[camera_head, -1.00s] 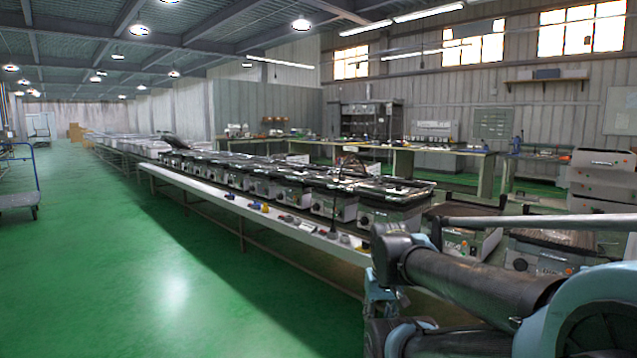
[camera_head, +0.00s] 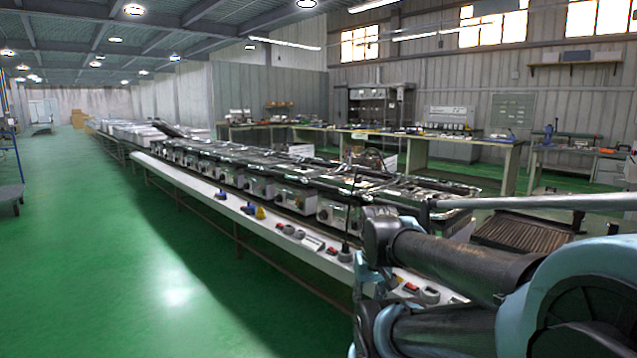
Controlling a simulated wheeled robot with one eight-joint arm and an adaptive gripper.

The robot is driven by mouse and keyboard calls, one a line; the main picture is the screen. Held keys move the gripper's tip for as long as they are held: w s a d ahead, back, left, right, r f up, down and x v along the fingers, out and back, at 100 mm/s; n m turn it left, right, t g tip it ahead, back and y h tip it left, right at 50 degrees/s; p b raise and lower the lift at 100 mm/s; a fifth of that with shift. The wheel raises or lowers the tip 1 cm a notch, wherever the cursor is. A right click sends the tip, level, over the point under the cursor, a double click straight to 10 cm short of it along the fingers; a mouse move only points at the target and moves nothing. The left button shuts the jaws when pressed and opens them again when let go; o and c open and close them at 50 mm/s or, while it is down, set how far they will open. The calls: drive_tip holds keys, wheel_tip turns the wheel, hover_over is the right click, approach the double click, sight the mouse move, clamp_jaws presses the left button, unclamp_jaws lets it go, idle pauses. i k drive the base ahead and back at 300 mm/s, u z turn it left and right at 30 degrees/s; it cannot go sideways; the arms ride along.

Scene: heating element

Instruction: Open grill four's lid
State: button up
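A long row of grills (camera_head: 258,186) stands on a bench, running from the far left toward me at the right. Most have flat, dark, closed-looking lids (camera_head: 345,181). One lid near the far end (camera_head: 180,131) appears tilted up. A nearer unit at right shows a dark ribbed plate (camera_head: 525,234). No readable number shows which one is grill four. My arm fills the lower right and hides the near end of the row. I cannot make out my gripper's fingers.
The bench's white front edge (camera_head: 228,203) carries several small knobs and switches, including a blue one (camera_head: 221,194). Open green floor (camera_head: 110,270) lies to the left. A cart (camera_head: 12,192) stands at the left edge. Workbenches (camera_head: 455,141) line the back right.

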sight(372, 181)
drive_tip(key=u, duration=0.05)
drive_tip(key=i, duration=0.9)
drive_tip(key=u, duration=0.05)
